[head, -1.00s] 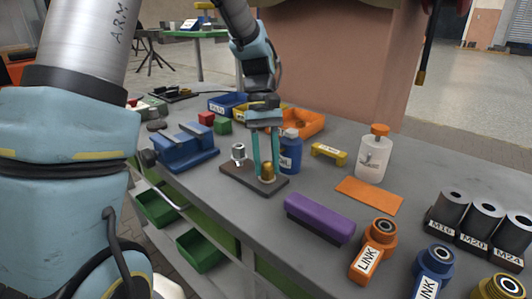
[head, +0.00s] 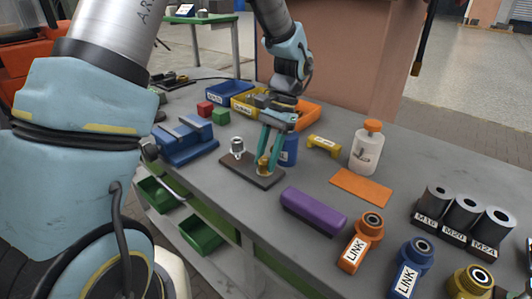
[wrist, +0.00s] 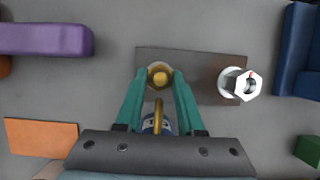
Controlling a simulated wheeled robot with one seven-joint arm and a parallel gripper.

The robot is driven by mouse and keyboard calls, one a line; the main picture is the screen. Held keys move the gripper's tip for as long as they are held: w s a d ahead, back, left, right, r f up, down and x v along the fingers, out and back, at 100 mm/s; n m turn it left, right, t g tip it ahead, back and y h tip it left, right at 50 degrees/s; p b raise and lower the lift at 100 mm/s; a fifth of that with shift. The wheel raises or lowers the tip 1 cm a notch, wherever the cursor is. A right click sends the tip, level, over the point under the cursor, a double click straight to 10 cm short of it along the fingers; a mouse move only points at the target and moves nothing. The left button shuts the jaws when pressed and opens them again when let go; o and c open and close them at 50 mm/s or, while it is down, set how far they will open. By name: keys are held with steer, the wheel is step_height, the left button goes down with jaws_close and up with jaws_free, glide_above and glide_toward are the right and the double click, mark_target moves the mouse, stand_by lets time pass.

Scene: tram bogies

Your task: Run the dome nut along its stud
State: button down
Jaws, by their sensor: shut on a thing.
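The brass dome nut (head: 263,164) stands near the right end of a dark flat plate (head: 238,172) on the bench. It also shows in the wrist view (wrist: 160,78), between the fingertips. My gripper (head: 266,168) points down with its teal fingers shut on the dome nut, one on either side; in the wrist view the fingertips (wrist: 161,76) touch it closely. The stud under the nut is hidden, so I cannot tell how far down the nut sits. A silver hex nut on a second stud (head: 237,147) stands at the plate's other end, also in the wrist view (wrist: 241,84).
A blue bottle (head: 289,150) stands close behind my gripper. A blue vise (head: 187,143) is left of the plate. A purple block (head: 313,210) lies in front right, an orange sheet (head: 361,187) beyond it. Labelled LINK parts and black sockets (head: 465,217) fill the right.

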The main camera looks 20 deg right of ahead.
steer(key=m+t, duration=0.1)
steer(key=m, duration=0.2)
steer(key=m+t+p, duration=0.1)
steer(key=m, duration=0.2)
steer(key=shift+s+d+r+t, duration=0.1)
steer(key=shift+d+r+t, duration=0.05)
steer(key=shift+t, duration=0.15)
steer(key=shift+m, duration=0.4)
steer(key=c, duration=0.5)
jaws_free()
steer(key=shift+s, duration=0.1)
steer(key=b+v, duration=0.2)
steer(key=v, duration=0.8)
steer(key=shift+d+r, duration=0.2)
steer(key=shift+d, duration=0.1)
